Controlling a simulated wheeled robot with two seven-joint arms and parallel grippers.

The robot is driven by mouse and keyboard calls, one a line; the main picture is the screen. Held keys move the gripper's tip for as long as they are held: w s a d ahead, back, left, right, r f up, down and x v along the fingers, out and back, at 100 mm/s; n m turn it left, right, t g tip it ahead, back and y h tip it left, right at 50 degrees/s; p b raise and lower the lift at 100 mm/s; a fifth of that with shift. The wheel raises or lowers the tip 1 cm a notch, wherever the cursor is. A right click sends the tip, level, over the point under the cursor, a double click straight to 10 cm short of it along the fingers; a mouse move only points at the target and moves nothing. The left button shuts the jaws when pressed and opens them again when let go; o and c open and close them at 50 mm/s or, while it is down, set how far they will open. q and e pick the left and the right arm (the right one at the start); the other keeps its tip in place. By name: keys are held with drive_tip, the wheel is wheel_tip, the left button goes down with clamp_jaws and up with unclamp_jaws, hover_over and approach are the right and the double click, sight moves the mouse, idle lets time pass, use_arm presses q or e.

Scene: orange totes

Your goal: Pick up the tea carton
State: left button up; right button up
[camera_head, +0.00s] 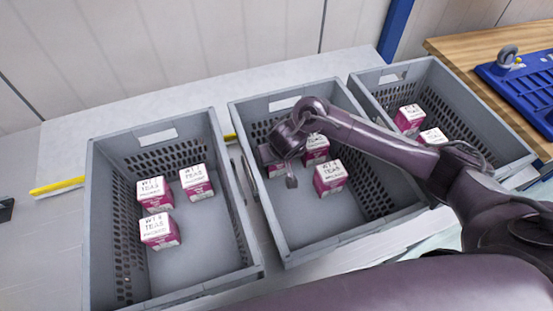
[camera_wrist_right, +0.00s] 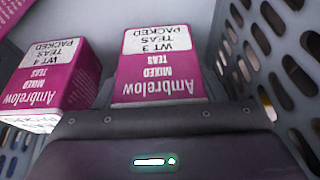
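Pink-and-white tea cartons stand in three grey totes. In the middle tote (camera_head: 297,254), one carton (camera_head: 329,179) stands clear, another (camera_head: 316,152) is behind it, partly covered by my arm. A third carton (camera_head: 275,171) at the left is mostly hidden by my right gripper (camera_head: 279,168). One finger hangs at that carton's right side; whether the fingers press on it cannot be told. In the right wrist view, a "WT 3" carton (camera_wrist_right: 158,78) is directly in front of the palm, and a "WT 4" carton (camera_wrist_right: 60,75) is to its left. My left gripper is not in view.
The left tote (camera_head: 215,277) holds three cartons (camera_head: 153,194), (camera_head: 195,182), (camera_head: 159,231). The right tote (camera_head: 362,82) holds two visible cartons (camera_head: 409,119), (camera_head: 432,136). The middle tote's perforated wall (camera_wrist_right: 262,50) is close to the gripper. A blue rack (camera_head: 520,88) lies on a wooden table (camera_head: 480,50).

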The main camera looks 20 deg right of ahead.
drive_tip(key=shift+c, duration=0.9)
drive_tip(key=shift+r, duration=0.1)
drive_tip(key=shift+r, duration=0.55)
wheel_tip(320, 180, up, 7)
drive_tip(key=shift+w+r+p, duration=0.1)
drive_tip(key=shift+p, duration=1.15)
wheel_tip(320, 180, up, 12)
drive_tip(key=p, duration=0.7)
drive_tip(key=shift+f+p, duration=0.2)
drive_tip(key=shift+p, duration=0.1)
